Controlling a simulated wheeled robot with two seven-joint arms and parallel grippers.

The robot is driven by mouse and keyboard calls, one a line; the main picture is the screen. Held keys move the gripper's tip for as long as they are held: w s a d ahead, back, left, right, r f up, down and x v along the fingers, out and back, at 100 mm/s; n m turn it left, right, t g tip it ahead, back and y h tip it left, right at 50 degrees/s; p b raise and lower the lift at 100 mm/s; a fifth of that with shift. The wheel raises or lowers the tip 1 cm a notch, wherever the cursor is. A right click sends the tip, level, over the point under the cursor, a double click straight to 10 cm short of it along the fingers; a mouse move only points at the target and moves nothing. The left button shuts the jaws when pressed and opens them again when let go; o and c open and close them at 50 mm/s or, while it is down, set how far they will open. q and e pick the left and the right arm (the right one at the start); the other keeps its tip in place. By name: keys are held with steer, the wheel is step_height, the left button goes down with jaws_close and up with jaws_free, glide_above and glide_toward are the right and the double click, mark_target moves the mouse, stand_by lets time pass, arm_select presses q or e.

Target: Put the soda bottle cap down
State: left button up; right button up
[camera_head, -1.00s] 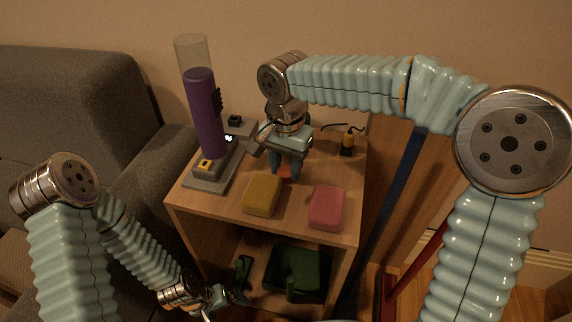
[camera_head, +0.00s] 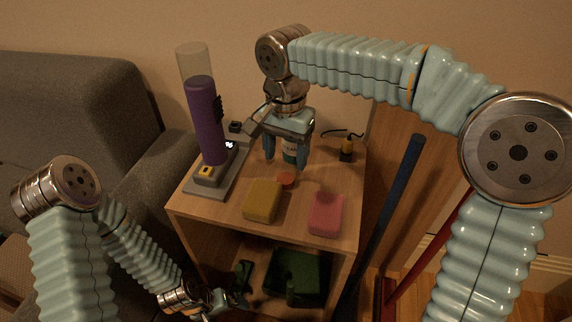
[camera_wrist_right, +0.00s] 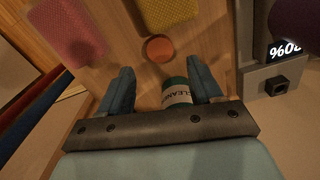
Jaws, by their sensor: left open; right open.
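The soda bottle cap (camera_head: 286,179) is a small orange disc lying on the wooden table top, just behind the yellow sponge. It also shows in the right wrist view (camera_wrist_right: 159,49), beyond the fingertips. My right gripper (camera_head: 285,162) is open above the table, behind the cap and apart from it. In the right wrist view its two fingers (camera_wrist_right: 162,84) are spread. A dark green and white container labelled "CLEAN" (camera_wrist_right: 177,94) shows between or behind the fingers; whether they touch it I cannot tell. My left gripper (camera_head: 232,300) is low at the left of the lower shelf, open.
A yellow sponge (camera_head: 263,201) and a pink sponge (camera_head: 326,213) lie at the table's front. A purple cylinder device (camera_head: 205,120) stands at the left. A small black and yellow item (camera_head: 347,147) is at the back right. A green bin (camera_head: 297,274) sits below.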

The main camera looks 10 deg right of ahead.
step_height(320, 180, up, 5)
steer(key=shift+r+p, duration=0.1)
steer(key=shift+p, duration=0.3)
steer(key=shift+o, duration=0.6)
steer(key=shift+r, duration=0.35)
steer(key=s+a+n+t+h+p, duration=0.1)
steer(key=s+a+n+h+p, duration=0.15)
steer(key=n, duration=1.55)
steer(key=n+t, duration=0.2)
steer(key=n, duration=1.4)
glide_above(285, 178)
steer(key=s+a, duration=0.2)
steer(key=shift+h, duration=0.35)
steer(key=f, duration=0.6)
steer(key=shift+s+a+f, duration=0.1)
steer(key=shift+s+f, duration=0.1)
steer(key=x, duration=0.6)
steer(key=shift+w, duration=0.2)
steer(key=shift+r, duration=0.1)
steer(key=c, duration=1.2)
